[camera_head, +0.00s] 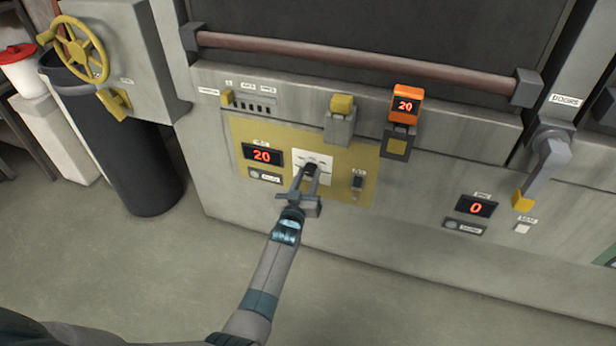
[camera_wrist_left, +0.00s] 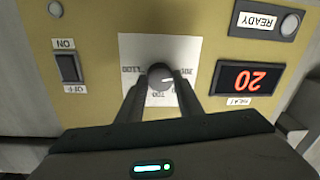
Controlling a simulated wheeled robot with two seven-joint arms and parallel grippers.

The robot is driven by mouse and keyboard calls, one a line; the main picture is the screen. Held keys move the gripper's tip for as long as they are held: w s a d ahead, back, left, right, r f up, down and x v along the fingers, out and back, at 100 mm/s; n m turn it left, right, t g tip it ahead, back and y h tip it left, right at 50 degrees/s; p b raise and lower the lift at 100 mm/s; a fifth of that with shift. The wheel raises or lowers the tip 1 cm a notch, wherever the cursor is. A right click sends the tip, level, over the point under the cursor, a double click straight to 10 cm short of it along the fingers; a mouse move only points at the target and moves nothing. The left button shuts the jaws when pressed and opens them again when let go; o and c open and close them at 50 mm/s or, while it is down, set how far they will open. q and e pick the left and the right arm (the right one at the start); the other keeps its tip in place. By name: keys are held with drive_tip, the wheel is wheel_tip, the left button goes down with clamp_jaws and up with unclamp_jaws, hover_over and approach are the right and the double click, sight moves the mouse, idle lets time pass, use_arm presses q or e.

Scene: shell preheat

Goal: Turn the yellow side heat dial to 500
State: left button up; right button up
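The heat dial (camera_wrist_left: 160,76) is a small dark knob on a white label plate (camera_wrist_left: 130,50), set in the yellow panel (camera_head: 240,128). The plate's numbers are upside down there and hard to read. My left gripper (camera_head: 312,172) is at the dial, one finger on each side, with the tips seeming to touch the knob; it also shows in the left wrist view (camera_wrist_left: 162,84). The heat display (camera_head: 262,155) reads 20. My right gripper is not in view.
An on/off switch (camera_head: 357,182) and a ready lamp (camera_head: 255,174) flank the dial. Above are a yellow-topped block (camera_head: 341,105) and an orange display (camera_head: 405,104) reading 20. A long door bar (camera_head: 350,53) crosses above. A dark bin (camera_head: 125,150) stands left.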

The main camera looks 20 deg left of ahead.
use_arm(q)
drive_tip(key=shift+c, duration=0.7)
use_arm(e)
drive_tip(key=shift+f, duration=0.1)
